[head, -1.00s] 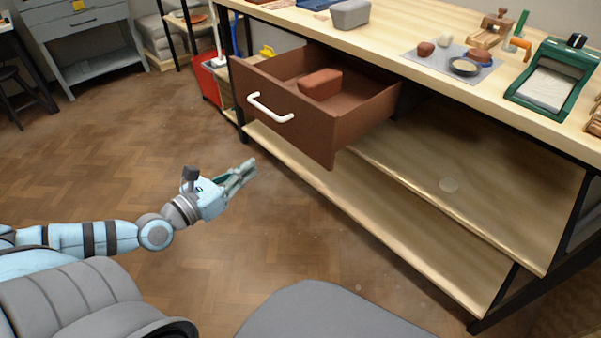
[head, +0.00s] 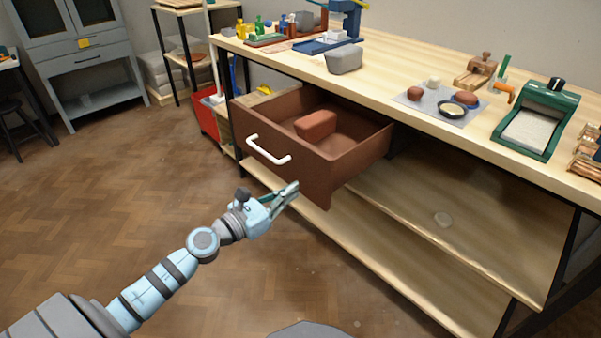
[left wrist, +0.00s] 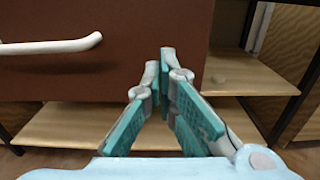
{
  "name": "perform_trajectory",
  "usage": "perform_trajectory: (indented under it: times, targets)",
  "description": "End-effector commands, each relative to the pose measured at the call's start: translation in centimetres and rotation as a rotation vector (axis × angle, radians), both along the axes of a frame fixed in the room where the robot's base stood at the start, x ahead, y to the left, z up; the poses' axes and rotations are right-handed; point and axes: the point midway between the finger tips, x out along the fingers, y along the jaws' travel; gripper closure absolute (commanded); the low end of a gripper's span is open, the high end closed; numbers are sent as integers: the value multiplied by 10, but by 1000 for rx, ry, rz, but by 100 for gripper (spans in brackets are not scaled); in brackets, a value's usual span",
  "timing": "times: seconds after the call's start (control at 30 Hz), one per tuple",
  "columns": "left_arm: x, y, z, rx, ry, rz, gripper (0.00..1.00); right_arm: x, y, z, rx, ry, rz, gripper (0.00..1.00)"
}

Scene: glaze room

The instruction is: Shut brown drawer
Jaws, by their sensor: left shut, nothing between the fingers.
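The brown drawer (head: 312,172) stands pulled out from under the workbench, with a white bar handle (head: 268,150) on its front. A reddish-brown block (head: 316,124) lies inside it. My left gripper (head: 293,188) is shut and empty, in front of the drawer and lower than the handle. In the left wrist view the drawer front (left wrist: 120,75) fills the upper left, with the handle (left wrist: 50,46) at far left. The left fingertips (left wrist: 167,52) overlap the drawer front near its right edge there; I cannot tell whether they touch. My right gripper is not in view.
The wooden workbench top (head: 400,75) holds a grey block, a mat with small pieces and a green-framed tool (head: 535,120). Lower shelves (head: 440,225) lie below the drawer. A red bin (head: 206,118) stands left of the bench. The floor in front is clear.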

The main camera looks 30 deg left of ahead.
Motion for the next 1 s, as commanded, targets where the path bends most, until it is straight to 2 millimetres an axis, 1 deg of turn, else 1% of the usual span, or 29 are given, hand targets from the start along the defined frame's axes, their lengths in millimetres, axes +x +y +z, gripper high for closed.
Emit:
perform_trajectory:
  times: [0.03, 0.1, 0.2, 0.3, 0.77, 1.0]
  targets:
    - [9, -3, 5, -5, -2, 2, 100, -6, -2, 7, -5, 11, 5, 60]
    - [20, -6, 3, -4, -2, 1, 100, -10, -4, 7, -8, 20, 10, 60]
    - [32, -9, 1, -1, -1, 1, 100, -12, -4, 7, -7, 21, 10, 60]
    - [38, -11, 0, -1, 0, 0, 100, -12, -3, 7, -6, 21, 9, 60]
    - [41, -12, -1, 1, 1, 2, 100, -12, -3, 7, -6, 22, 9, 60]
    - [51, -11, 0, 0, 0, 16, 100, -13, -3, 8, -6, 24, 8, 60]
